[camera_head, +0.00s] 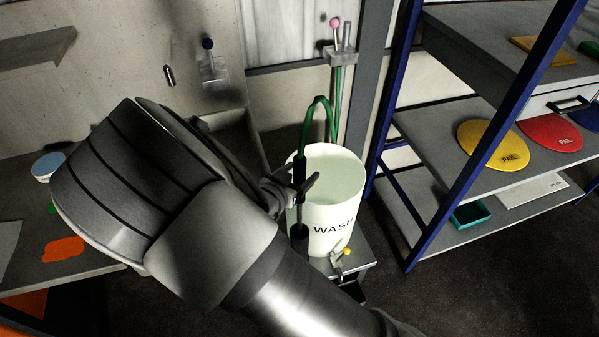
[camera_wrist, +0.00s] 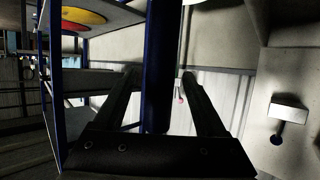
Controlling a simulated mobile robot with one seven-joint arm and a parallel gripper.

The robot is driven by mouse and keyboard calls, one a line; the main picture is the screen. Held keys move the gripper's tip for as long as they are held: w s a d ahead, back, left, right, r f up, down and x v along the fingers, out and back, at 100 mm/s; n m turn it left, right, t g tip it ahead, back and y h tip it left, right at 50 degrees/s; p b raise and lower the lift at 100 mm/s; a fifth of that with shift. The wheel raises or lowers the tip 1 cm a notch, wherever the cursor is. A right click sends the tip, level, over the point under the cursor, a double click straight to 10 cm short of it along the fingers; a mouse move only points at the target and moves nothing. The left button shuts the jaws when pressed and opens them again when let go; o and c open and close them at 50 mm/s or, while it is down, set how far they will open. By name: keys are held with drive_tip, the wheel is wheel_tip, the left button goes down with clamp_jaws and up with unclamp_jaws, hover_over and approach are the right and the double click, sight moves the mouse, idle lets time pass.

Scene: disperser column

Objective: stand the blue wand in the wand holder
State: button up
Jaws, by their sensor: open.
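The blue wand (camera_head: 299,170) is upright in front of the white WASH pail, with a green hose (camera_head: 321,104) arching from its top. My gripper (camera_head: 299,187) is open around the wand's handle. In the wrist view the wand (camera_wrist: 158,60) stands between my two spread fingers (camera_wrist: 160,80), with a gap on each side. A thin shaft runs down from the handle to a dark cylinder (camera_head: 299,236) beside the pail. I cannot tell whether this cylinder is the wand holder or part of the wand.
The WASH pail (camera_head: 346,193) stands on a small grey stand (camera_head: 358,252) with a yellow-knobbed valve (camera_head: 344,252). A pink-knobbed fixture (camera_head: 340,55) is on the wall behind. Blue-posted shelving (camera_head: 450,168) with coloured lids stands at right. A bench (camera_head: 95,262) lies at left.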

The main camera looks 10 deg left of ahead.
drive_tip(key=p+v, duration=0.1)
drive_tip(key=v, duration=1.6)
drive_tip(key=w+a+r+g+y, duration=0.2)
drive_tip(key=w+r+g+y, duration=0.1)
drive_tip(key=w+r+y, duration=0.4)
drive_tip(key=w+d+r+n+g+y, duration=0.2)
drive_tip(key=w+d+r, duration=0.1)
drive_tip(key=d+r, duration=0.4)
drive_tip(key=s+d+r+g+h, duration=0.1)
drive_tip(key=s+d+r+h, duration=0.1)
drive_tip(key=s+d, duration=0.5)
drive_tip(key=s+d+r+g+h, duration=0.1)
drive_tip(key=s+d+r+h, duration=0.2)
drive_tip(key=d, duration=1.5)
drive_tip(key=s, duration=0.4)
drive_tip(key=shift+d+n+g+h, duration=0.3)
drive_tip(key=shift+d+n+h, duration=0.1)
drive_tip(key=shift+a, duration=0.2)
